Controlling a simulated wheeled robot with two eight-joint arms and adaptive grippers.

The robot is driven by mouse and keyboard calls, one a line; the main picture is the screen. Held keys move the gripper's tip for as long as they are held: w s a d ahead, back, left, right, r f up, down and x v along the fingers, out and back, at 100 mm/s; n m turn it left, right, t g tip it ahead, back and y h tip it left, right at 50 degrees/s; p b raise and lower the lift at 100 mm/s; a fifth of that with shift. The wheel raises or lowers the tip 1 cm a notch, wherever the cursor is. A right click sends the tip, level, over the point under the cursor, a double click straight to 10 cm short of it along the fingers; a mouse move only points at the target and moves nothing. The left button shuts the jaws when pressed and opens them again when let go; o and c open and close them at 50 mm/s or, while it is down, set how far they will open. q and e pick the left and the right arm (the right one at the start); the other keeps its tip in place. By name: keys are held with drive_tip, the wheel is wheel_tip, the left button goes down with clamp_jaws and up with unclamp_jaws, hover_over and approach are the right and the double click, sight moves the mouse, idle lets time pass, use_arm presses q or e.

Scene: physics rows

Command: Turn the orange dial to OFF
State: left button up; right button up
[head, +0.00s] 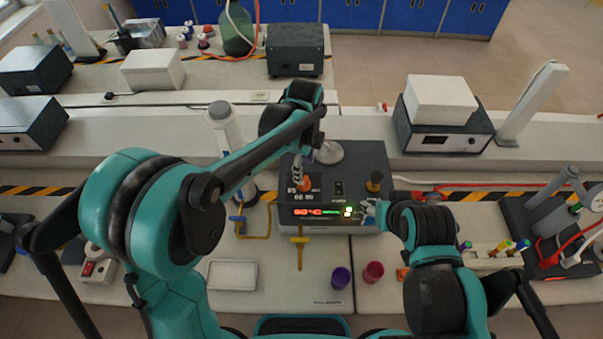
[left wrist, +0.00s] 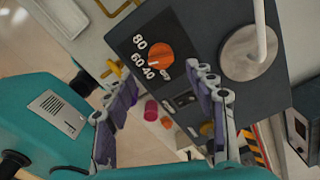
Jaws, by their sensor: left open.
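The orange dial (head: 306,184) is on the top face of a dark box (head: 364,158), near its left front; it also shows in the left wrist view (left wrist: 147,56). White marks 80, 60 and 40 stand beside it, with a smaller mark too small to read. I cannot tell where the dial points. My left gripper (head: 298,168) is above the dial; in the left wrist view its fingers (left wrist: 163,84) are spread, empty and apart from the dial. My right gripper (head: 369,209) is by the box's front right corner, its fingers too small to judge.
The box's front has a red lit display (head: 308,212). A round metal plate (head: 328,152) and a black knob (head: 375,181) are on its top. A purple cup (head: 340,278), a red cup (head: 373,272) and a white tray (head: 232,275) stand in front.

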sight(304, 183)
use_arm(q)
wheel_tip(304, 183, down, 6)
drive_tip(key=shift+w, duration=0.1)
drive_tip(key=c, duration=1.2)
